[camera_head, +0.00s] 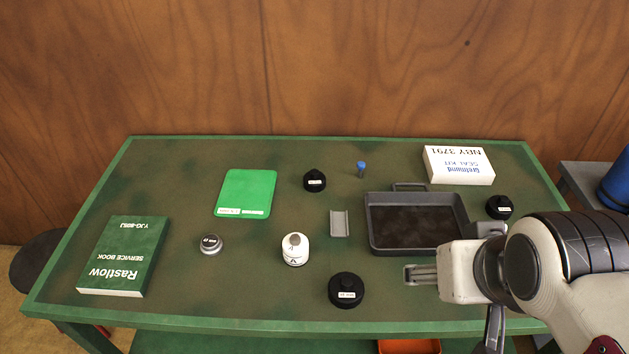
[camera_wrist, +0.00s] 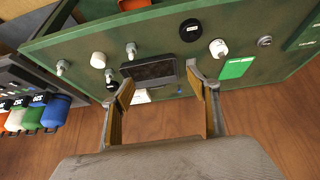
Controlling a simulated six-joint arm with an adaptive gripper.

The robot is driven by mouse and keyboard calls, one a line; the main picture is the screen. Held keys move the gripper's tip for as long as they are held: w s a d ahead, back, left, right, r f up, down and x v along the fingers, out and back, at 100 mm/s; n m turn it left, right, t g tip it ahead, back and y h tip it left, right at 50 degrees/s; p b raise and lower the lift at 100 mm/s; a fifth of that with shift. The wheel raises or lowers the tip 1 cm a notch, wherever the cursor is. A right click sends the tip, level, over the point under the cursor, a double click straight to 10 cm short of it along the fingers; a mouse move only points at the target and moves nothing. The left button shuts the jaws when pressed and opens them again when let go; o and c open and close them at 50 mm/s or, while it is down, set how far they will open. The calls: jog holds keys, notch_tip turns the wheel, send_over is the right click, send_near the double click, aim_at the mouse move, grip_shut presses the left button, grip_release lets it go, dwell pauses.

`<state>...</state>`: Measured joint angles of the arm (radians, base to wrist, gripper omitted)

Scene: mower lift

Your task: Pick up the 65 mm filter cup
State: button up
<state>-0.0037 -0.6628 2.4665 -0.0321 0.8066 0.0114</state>
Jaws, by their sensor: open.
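Three black round cups with small white labels stand on the green table: a large one near the front (camera_head: 346,290), a smaller one at the back (camera_head: 315,181) and another right of the tray (camera_head: 499,207). The label print is too small to read, so I cannot tell which is the 65 mm filter cup. The wrist view shows a large black cup (camera_wrist: 190,30) beyond the fingers. My gripper (camera_head: 408,273) is open and empty, in front of the tray and right of the large cup in the head view. Its two spread fingers also show in the wrist view (camera_wrist: 160,83).
A dark tray (camera_head: 374,244) stands behind my gripper. A grey channel piece (camera_head: 340,223), white canister (camera_head: 295,254), silver cap (camera_head: 211,244), blue-topped vial (camera_head: 361,170), green mat (camera_head: 245,190), service book (camera_head: 121,256) and seal kit box (camera_head: 459,165) lie around.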

aim_at(315, 175)
jog(key=w+a+f+n+t, duration=0.1)
jog(key=w+f+t, duration=0.1)
jog(key=w, duration=1.4)
jog(key=w+a+f+n+t, duration=0.2)
jog(key=w, duration=1.3)
jog(key=w+a+f+n+y, duration=0.1)
jog(key=w+a+f+y, duration=0.1)
jog(key=w+a+f, duration=0.2)
jog(key=w+a+f+n+t+y, duration=0.1)
jog(key=w+a+f, duration=0.3)
jog(key=f, duration=0.5)
jog(key=w+a+f+n+y, duration=0.1)
jog(key=w+a+f+y, duration=0.2)
jog(key=w+a+f, duration=0.2)
jog(key=shift+w+f+t+y, duration=0.1)
jog(key=shift+f+t+y, duration=0.25)
jog(key=shift+f, duration=0.4)
jog(key=shift+a+f+y, duration=0.2)
jog(key=shift+f+y, duration=0.05)
jog(key=shift+f, duration=0.1)
jog(key=shift+w, duration=0.1)
jog(key=shift+x, duration=1.2)
jog(key=shift+w+f, duration=0.1)
